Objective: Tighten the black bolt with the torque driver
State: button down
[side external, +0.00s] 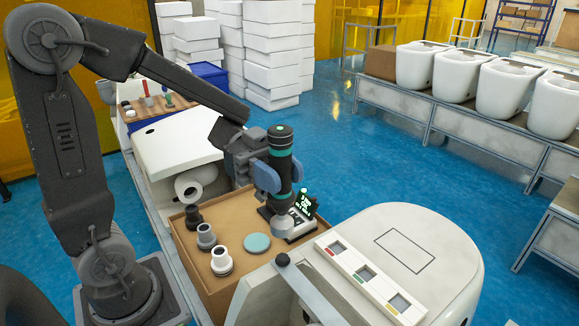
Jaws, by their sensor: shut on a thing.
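The torque driver (281,150), black with teal bands, stands upright over the right back part of a brown tray (226,206). My gripper (281,176) is shut around its body, with a blue finger on each side. The driver's lower end is at a grey and white base with a small lit green display (305,204); I cannot tell whether it is seated or lifted. A black round-topped piece (283,260), which looks like the black bolt, sits at the near left edge of the white toilet (430,240), apart from my gripper.
In the tray stand a black fitting (193,216), a grey fitting (206,236), a white fitting (221,261) and a teal disc (257,243). A white panel with three coloured slots (368,281) lies on the toilet. Another white toilet part (175,140) stands behind the tray.

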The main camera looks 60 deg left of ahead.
aim_at(282, 215)
jog(key=shift+f, duration=3.05)
jog(key=shift+a+f, duration=0.1)
jog(key=shift+f, duration=1.35)
jog(key=shift+w+r, duration=0.1)
jog(key=shift+r, duration=0.1)
dwell(1.7)
jog(key=shift+r, duration=2.45)
